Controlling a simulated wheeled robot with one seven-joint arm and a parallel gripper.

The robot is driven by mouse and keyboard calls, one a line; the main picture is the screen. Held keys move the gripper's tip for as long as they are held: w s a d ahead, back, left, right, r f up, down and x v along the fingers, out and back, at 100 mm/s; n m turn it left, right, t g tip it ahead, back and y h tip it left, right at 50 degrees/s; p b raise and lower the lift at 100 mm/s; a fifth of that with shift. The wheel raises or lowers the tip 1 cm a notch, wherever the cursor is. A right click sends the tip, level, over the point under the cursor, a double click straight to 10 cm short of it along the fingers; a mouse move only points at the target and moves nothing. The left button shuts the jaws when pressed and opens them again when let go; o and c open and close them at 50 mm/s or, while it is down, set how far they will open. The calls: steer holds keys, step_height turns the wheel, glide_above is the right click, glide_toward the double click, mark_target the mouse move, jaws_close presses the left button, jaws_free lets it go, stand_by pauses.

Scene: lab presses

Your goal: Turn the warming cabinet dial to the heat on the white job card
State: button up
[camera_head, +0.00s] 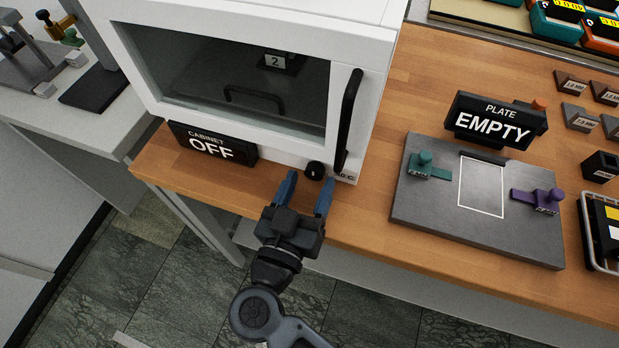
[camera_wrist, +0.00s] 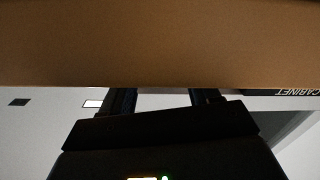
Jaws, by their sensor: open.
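The white warming cabinet (camera_head: 270,30) stands on the wooden bench in the head view, its glass door shut. Its small black dial (camera_head: 315,170) sits low on the front, right of centre; its pointer setting is too small to read. My gripper (camera_head: 306,190) is open, its two blue fingers pointing toward the cabinet front, one on each side of the dial in the picture. I cannot tell whether they touch it. A black sign (camera_head: 212,144) left of the dial reads CABINET OFF. I cannot make out the white job card.
Right of the cabinet, a grey plate fixture (camera_head: 420,215) with green and purple clamps lies on the bench. Behind it a sign (camera_head: 495,122) reads PLATE EMPTY. A black vertical door handle (camera_head: 348,118) stands just above the dial. A black rack (camera_head: 605,232) is at the right edge.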

steer(key=shift+w+d, duration=0.25)
steer(key=shift+w, duration=0.3)
steer(key=c, duration=1)
steer(key=shift+c, duration=0.2)
